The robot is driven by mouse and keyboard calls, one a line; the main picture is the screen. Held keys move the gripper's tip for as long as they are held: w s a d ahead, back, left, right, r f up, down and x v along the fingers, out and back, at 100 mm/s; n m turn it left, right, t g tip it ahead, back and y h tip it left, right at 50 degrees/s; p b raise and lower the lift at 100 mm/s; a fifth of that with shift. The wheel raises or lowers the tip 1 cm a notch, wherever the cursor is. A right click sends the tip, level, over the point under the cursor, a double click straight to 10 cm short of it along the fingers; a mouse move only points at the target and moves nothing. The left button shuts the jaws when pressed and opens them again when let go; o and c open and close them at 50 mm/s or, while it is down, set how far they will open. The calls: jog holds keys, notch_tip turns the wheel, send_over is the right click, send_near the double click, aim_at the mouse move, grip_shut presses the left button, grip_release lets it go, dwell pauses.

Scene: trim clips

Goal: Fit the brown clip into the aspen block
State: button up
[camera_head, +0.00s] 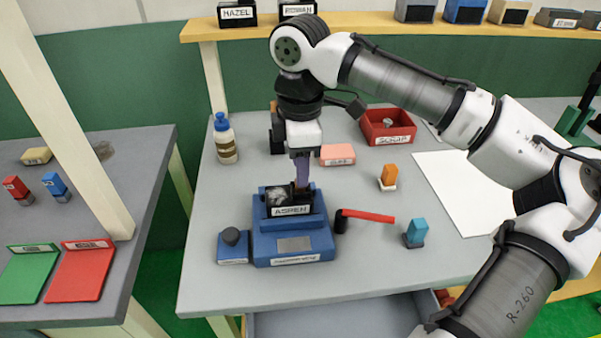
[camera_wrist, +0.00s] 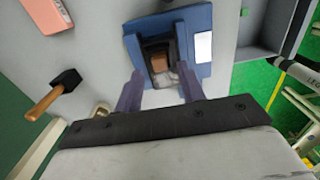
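The aspen block (camera_head: 290,210), dark with a white ASPEN label, stands in a blue fixture (camera_head: 293,243) on the grey table. In the wrist view, a brown piece (camera_wrist: 158,62), apparently the brown clip, shows inside the dark recess of the block (camera_wrist: 147,46). A pale grey patch lies beside it. I cannot tell how deep or firmly the piece sits. My gripper (camera_head: 301,186) points down just over the block. In the wrist view, its purple fingers (camera_wrist: 158,88) are apart, on either side of the near end of the block, with nothing gripped between them.
A blue-capped bottle (camera_head: 225,140) and pink block (camera_head: 338,154) stand behind the fixture. A red-handled tool (camera_head: 366,216), an orange piece (camera_head: 389,174) and a teal piece (camera_head: 416,232) are to the right. A red SCRAP bin (camera_head: 387,127) is farther back. A hammer (camera_wrist: 52,96) lies nearby.

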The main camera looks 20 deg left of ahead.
notch_tip(320, 180, up, 9)
jog(key=shift+r+b, duration=0.2)
jog(key=shift+b, duration=0.15)
